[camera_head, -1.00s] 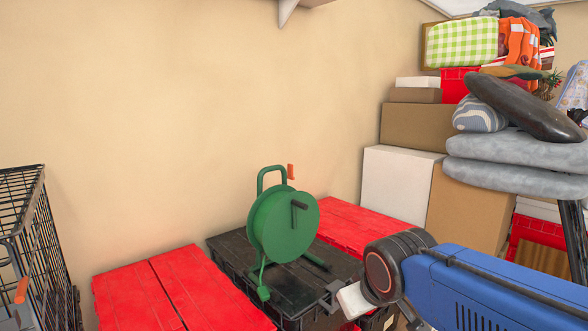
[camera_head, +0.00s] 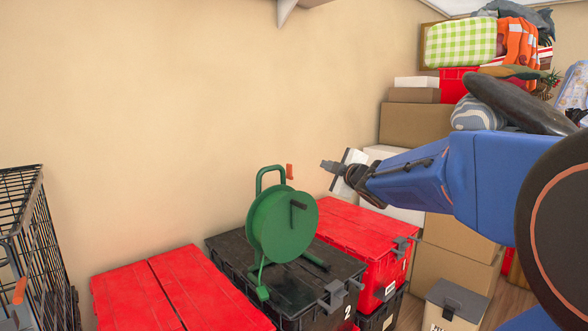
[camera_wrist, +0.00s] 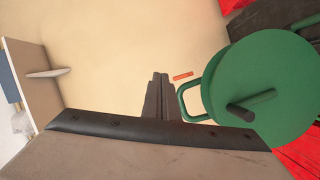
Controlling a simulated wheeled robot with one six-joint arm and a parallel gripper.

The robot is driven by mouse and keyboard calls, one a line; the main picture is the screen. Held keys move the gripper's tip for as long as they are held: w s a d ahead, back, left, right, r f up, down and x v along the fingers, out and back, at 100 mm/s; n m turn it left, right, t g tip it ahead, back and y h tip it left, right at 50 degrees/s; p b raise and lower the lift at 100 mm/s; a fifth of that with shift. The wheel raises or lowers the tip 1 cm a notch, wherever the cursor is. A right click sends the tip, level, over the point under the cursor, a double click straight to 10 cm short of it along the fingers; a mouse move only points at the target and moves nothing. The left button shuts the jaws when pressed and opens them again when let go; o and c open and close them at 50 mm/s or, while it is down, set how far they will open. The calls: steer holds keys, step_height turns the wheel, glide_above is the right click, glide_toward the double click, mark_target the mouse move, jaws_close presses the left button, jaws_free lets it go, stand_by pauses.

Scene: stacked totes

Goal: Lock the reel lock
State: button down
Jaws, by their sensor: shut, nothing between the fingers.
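The green cable reel (camera_head: 283,224) stands upright on a black tote lid, with a loop handle on top and a dark crank handle on its face. It also shows in the wrist view (camera_wrist: 262,95). A small orange tab (camera_head: 290,171), which looks like the reel lock, sticks out by the top of the reel's frame. The tab appears in the wrist view (camera_wrist: 183,76), just beyond the loop handle. My gripper (camera_head: 327,165) is shut and empty, to the right of the tab and apart from it. Its closed fingers also show in the wrist view (camera_wrist: 158,80).
The black tote (camera_head: 226,243) has red totes (camera_head: 165,290) to its left and right. Cardboard boxes (camera_head: 415,125) with cushions are stacked at the right. A wire cage (camera_head: 40,250) stands at the far left. The wall behind the reel is bare.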

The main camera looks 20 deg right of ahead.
mark_target(289, 171)
steer(key=w+f+n+g+y, duration=0.3)
steer(key=w+n+y, duration=0.2)
steer(key=n+y, duration=0.7)
steer(key=shift+n, duration=0.7)
steer(key=shift+w, duration=0.15)
steer(key=x, duration=1)
steer(key=shift+f, duration=0.15)
